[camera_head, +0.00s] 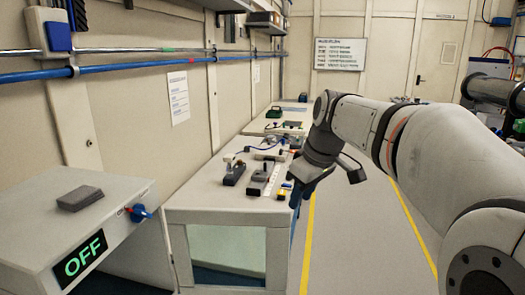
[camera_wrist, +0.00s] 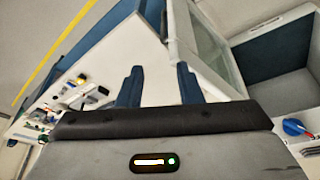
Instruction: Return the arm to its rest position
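My arm reaches in from the right of the head view and bends down at the wrist. My gripper (camera_head: 297,193) hangs beside the right front edge of the white bench (camera_head: 205,204) and points downward. In the wrist view my gripper (camera_wrist: 159,88) shows two dark blue fingers standing well apart, with nothing between them. The bench top and its glazed front lie beyond the fingers there. In the head view the fingertips are small and dark, and I cannot tell how far they are from the bench edge.
Several small devices (camera_head: 234,174) stand on the bench. At left, a grey cabinet (camera_head: 135,187) carries a dark block (camera_head: 80,198), a blue knob (camera_head: 141,213) and a green "OFF" display (camera_head: 80,256). Blue pipes (camera_head: 120,68) run along the left wall. A yellow-lined aisle (camera_head: 350,230) is clear.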

